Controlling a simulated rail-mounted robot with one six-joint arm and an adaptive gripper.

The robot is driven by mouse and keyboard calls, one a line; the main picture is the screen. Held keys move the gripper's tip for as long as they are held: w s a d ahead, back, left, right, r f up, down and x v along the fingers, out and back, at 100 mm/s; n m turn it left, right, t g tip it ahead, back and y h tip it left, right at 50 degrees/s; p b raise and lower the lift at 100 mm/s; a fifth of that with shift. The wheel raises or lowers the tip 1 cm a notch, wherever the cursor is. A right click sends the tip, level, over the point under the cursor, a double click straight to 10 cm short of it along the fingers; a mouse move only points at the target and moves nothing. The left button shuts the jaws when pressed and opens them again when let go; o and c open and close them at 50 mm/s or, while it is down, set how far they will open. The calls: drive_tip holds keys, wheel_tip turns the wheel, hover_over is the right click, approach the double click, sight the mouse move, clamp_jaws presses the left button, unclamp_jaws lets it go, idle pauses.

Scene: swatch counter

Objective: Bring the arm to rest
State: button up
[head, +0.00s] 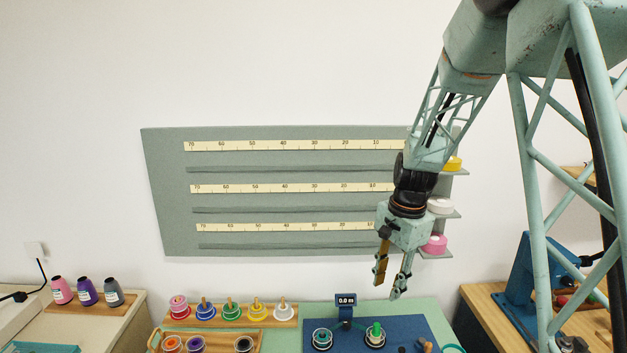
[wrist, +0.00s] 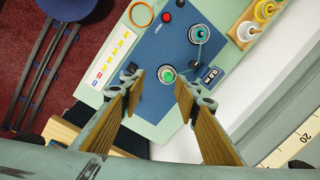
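My gripper (head: 392,284) hangs in the air from my mint-green arm, in front of the grey wall panel and above the counter. Its two fingers are spread apart, with nothing between them in the head view. In the wrist view my gripper (wrist: 157,98) shows wood-coloured finger pads standing apart. Past them lies the counter, with a green-topped spool (wrist: 166,75) on the blue mat (wrist: 160,42). The fingers touch nothing that I can see.
Below are the blue mat (head: 417,330) with spools and a display (head: 346,299). A wooden rack of coloured spools (head: 243,313) stands left of it. The ruled wall panel (head: 170,200) is behind the arm; small shelves with a pink roll (head: 434,244) are close to the gripper's right.

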drive_tip(key=s+r+n+t+b, duration=0.1)
drive_tip(key=s+r+n+b, duration=0.15)
drive_tip(key=s+r, duration=0.7)
drive_tip(key=s+r+n+t+b, duration=0.15)
drive_tip(key=s+r+n, duration=0.35)
drive_tip(key=s, duration=0.7)
drive_tip(key=s+n+h+b, duration=0.1)
drive_tip(key=s+n+b, duration=0.3)
drive_tip(key=s, duration=2)
drive_tip(key=shift+d+r+t+b, duration=0.3)
drive_tip(key=shift+r+t+b, duration=0.05)
drive_tip(key=shift+r+b, duration=0.1)
